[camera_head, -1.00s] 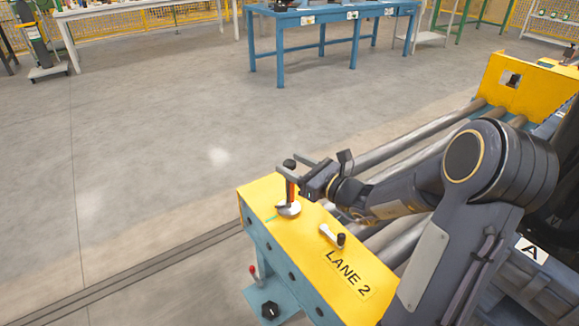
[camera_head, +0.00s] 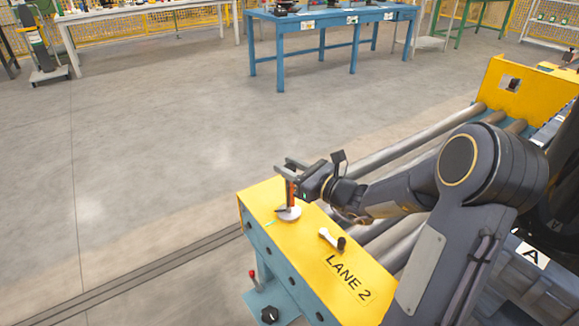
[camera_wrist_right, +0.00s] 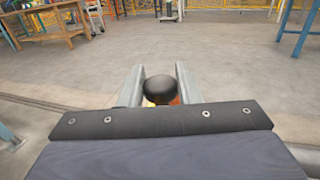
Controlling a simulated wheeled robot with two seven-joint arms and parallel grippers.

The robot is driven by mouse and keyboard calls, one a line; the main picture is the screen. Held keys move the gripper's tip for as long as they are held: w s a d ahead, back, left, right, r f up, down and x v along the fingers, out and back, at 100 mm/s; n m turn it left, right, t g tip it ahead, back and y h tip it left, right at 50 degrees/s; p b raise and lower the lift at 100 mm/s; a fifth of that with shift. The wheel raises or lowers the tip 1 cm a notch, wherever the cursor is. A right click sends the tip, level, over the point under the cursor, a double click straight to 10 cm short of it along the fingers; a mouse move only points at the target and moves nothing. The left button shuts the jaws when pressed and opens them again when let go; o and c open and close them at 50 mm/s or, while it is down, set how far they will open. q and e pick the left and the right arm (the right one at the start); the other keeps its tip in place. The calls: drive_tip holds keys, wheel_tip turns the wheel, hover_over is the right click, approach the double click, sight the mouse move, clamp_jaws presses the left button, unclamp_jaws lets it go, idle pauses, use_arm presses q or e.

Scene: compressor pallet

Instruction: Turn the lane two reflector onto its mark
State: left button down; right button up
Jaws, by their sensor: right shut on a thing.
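The lane two reflector (camera_head: 290,191) is an upright orange-red post on a round white base (camera_head: 290,213), near the far left end of the yellow beam marked LANE 2 (camera_head: 347,277). A small dark pointer shows at the base's left side. A short green mark (camera_head: 269,223) lies on the beam just left of the base, apart from the pointer. My right gripper (camera_head: 286,169) is shut on the reflector's top. In the right wrist view its round black knob (camera_wrist_right: 161,90) sits between the two fingers, with orange below it. My left gripper is out of view.
A small white lever with a black knob (camera_head: 332,238) sits on the beam near the LANE 2 label. Grey rollers (camera_head: 420,138) run behind my right arm to a yellow end plate (camera_head: 510,90). The floor left of the beam is clear. A blue table (camera_head: 330,18) stands far back.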

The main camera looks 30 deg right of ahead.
drive_tip(key=shift+d+r+n+g+y+p, duration=0.1)
drive_tip(key=shift+n+g+y+p, duration=0.9)
drive_tip(key=shift+n+y+p, duration=0.75)
drive_tip(key=shift+n+g+y+p, duration=1)
drive_tip(key=shift+g+y, duration=0.4)
drive_tip(key=shift+y, duration=0.35)
drive_tip(key=o, duration=0.9)
drive_tip(key=p+v, duration=0.1)
drive_tip(key=v, duration=0.6)
drive_tip(key=shift+s+d+p, duration=0.2)
drive_tip(key=shift+d+p, duration=0.1)
drive_tip(key=shift+p, duration=0.1)
